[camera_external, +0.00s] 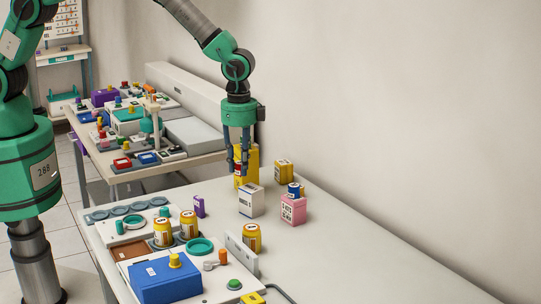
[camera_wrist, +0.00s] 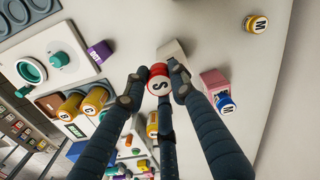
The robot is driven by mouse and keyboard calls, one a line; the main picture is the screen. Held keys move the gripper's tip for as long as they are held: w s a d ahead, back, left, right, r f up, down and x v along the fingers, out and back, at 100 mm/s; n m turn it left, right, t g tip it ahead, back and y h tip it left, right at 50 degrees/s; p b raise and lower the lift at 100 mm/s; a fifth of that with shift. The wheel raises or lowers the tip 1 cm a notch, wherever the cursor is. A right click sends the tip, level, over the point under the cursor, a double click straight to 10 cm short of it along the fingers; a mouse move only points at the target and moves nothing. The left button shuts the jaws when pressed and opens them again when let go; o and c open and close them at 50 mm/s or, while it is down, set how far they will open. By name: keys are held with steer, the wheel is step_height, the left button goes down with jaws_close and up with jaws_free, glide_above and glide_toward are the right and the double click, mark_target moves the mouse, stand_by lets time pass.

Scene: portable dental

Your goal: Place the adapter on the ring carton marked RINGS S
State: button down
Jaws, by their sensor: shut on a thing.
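My gripper (camera_wrist: 158,86) is shut on a red adapter (camera_wrist: 159,84) with a white top marked S. My gripper also shows in the external view (camera_external: 240,171), where its fingers largely hide the adapter. A white carton (camera_external: 251,201) stands on the table just below and slightly right of my fingertips. It also shows in the wrist view (camera_wrist: 172,49), beyond the held adapter and partly covered by a finger. Its label is too small to read. The adapter appears held above the table, apart from the carton.
A pink carton (camera_external: 292,210) with a blue adapter (camera_external: 295,189) on it stands right of the white carton. A yellow carton (camera_external: 251,157) is close behind my fingers. Another yellow item (camera_external: 284,171) is farther back. Yellow jars and a blue box (camera_external: 166,281) crowd the front left. The right side is clear.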

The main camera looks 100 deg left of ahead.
mark_target(251, 188)
steer(key=shift+w+a+f, duration=0.15)
steer(key=shift+w, duration=1.4)
steer(key=shift+f, duration=1.7)
steer(key=shift+f, duration=0.15)
steer(key=c, duration=1.4)
jaws_free()
steer(key=shift+c, duration=0.2)
step_height(251, 188, up, 12)
